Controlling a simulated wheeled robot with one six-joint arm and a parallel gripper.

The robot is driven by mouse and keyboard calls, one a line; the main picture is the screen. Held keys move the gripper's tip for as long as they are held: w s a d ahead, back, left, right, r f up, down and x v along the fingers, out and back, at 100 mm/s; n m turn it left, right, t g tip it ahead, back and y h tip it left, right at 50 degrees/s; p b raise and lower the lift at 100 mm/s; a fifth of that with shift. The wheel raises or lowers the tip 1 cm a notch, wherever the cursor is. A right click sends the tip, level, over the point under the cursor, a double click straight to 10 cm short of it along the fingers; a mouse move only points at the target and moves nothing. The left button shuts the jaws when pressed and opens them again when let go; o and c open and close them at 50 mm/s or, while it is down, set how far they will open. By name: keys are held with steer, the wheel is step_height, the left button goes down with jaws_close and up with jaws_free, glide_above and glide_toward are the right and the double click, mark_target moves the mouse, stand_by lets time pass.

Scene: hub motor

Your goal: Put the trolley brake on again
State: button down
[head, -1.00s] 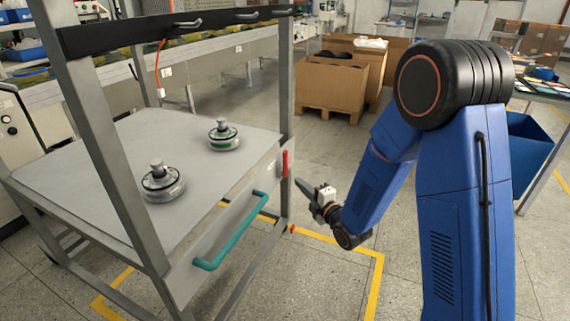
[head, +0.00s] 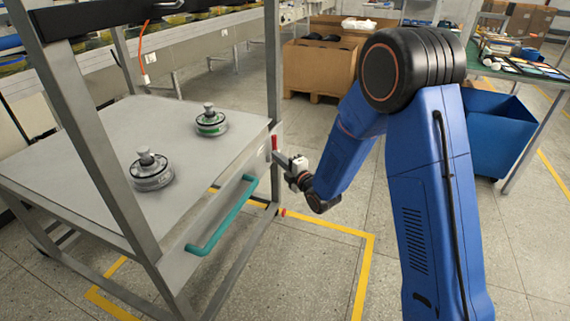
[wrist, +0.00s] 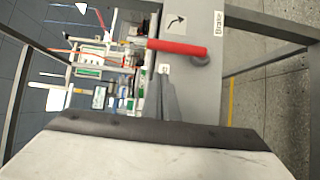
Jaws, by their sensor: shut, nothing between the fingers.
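The trolley (head: 90,150) is a grey frame with a flat top and a teal handle (head: 222,217) on its near side. The red brake lever (head: 274,143) is on the trolley's right end, by the corner post. In the wrist view the red lever (wrist: 178,48) lies sideways in the picture, with a round grey pivot (wrist: 201,58) at its right end. My gripper (head: 283,158) is shut and empty, with its tips close to the lever. In the wrist view the shut fingers (wrist: 165,92) point towards the lever; I cannot tell whether they touch it.
Two round hub motors, one grey (head: 150,172) and one with a green band (head: 211,122), stand on the trolley top. Labels, one with a curved arrow (wrist: 176,20), are beside the lever. Yellow floor tape (head: 368,265) surrounds the trolley. A blue bin (head: 495,130) stands at right.

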mark_target(275, 142)
steer(key=shift+w+a, duration=0.15)
steer(key=shift+w, duration=1.25)
steer(key=shift+w+a, duration=0.15)
steer(key=shift+w, duration=1.25)
steer(key=shift+w, duration=0.1)
steer(key=shift+w+d+r+m+g, duration=0.35)
steer(key=shift+w+m+g, duration=0.2)
steer(key=shift+m, duration=0.15)
steer(key=w+d+f+m+g, duration=0.1)
steer(key=w+f+m+g, duration=0.1)
steer(key=w, duration=0.3)
steer(key=w+d+f+m+g+h, duration=0.1)
steer(key=w+d+f+m+g, duration=0.1)
steer(key=w, duration=0.3)
steer(key=shift+w+d+f+m, duration=0.25)
steer(key=shift+f+m, duration=0.25)
steer(key=shift+f, duration=0.35)
